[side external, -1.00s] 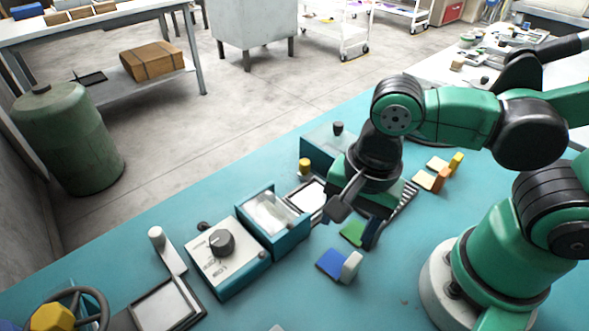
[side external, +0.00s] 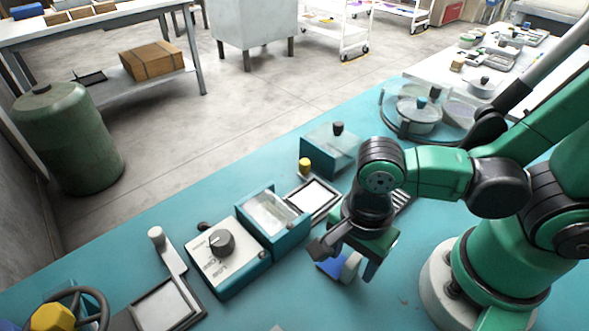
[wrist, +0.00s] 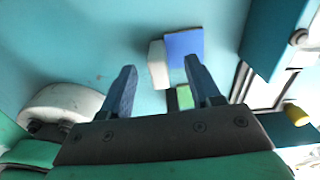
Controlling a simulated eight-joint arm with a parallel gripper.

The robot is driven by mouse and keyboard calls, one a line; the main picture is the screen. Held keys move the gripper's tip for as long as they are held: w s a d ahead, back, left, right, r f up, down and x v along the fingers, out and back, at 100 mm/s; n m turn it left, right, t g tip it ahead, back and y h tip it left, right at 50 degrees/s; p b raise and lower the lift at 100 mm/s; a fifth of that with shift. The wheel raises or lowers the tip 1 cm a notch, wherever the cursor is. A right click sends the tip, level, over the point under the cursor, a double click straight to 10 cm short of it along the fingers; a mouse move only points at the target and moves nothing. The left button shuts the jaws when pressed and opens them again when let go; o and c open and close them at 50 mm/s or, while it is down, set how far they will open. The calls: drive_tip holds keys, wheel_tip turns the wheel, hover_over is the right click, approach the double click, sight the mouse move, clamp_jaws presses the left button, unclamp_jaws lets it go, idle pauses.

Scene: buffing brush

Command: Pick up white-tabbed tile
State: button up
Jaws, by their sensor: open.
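The white-tabbed tile is a flat blue square (side external: 329,268) with an upright white tab (side external: 351,266) along one edge, lying on the teal bench. In the wrist view its white tab (wrist: 157,65) shows between my two fingertips, with its blue plate (wrist: 184,49) beyond it to the right. My gripper (side external: 346,260) is open and empty, pointing down above the tile, and partly covers it in the side view. In the wrist view my gripper (wrist: 160,69) frames the tab. I cannot tell how high the fingertips are above it.
A green tile (wrist: 184,97) lies close by, partly behind my right finger in the wrist view. The bench in front is mostly clear.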

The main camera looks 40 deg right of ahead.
drive_tip(key=shift+f, duration=0.4)
drive_tip(key=shift+c, duration=0.2)
clamp_jaws()
drive_tip(key=shift+r, duration=0.15)
